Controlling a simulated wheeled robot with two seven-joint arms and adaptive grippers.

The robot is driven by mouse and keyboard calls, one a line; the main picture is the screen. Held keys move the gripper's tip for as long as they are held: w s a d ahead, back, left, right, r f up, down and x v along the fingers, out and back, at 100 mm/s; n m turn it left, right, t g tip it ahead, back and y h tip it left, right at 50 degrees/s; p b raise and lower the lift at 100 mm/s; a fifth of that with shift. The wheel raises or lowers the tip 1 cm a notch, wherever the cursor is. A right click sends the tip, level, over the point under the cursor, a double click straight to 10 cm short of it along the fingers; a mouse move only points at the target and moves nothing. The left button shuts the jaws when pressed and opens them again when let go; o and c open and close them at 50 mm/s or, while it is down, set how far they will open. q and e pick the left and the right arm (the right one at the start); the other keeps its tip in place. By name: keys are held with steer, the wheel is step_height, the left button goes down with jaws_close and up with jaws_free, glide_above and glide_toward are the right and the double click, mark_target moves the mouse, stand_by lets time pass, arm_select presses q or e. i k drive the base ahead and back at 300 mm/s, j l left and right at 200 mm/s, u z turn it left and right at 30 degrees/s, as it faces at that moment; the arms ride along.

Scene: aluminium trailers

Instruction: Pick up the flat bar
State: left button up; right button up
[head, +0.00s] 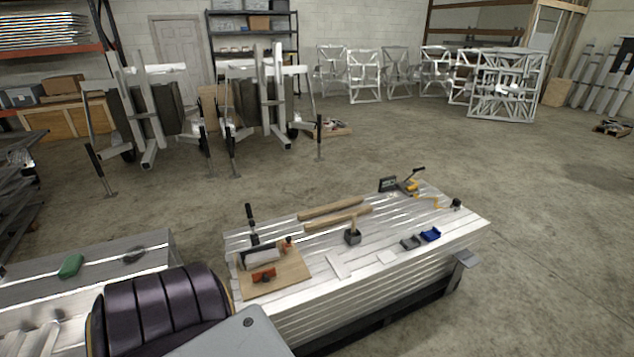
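A flat, pale metal-coloured piece (338,266) lies on the slatted aluminium stack (366,270), right of a wooden board; it looks like the flat bar, but it is small and close in colour to the surface under it, so I cannot be sure. A smaller pale flat piece (387,257) lies to its right. Neither of my grippers shows in the head view.
The stack also holds the wooden board (290,280) with an orange-red tool (263,275), a mallet (352,235), two wooden bars (338,218), a blue item (430,235) and a yellow-black tool (409,185). A dark ribbed object (160,312) blocks the near left. Concrete floor (540,200) is clear at right.

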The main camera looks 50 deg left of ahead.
mark_target(337, 264)
steer(key=u, duration=1.45)
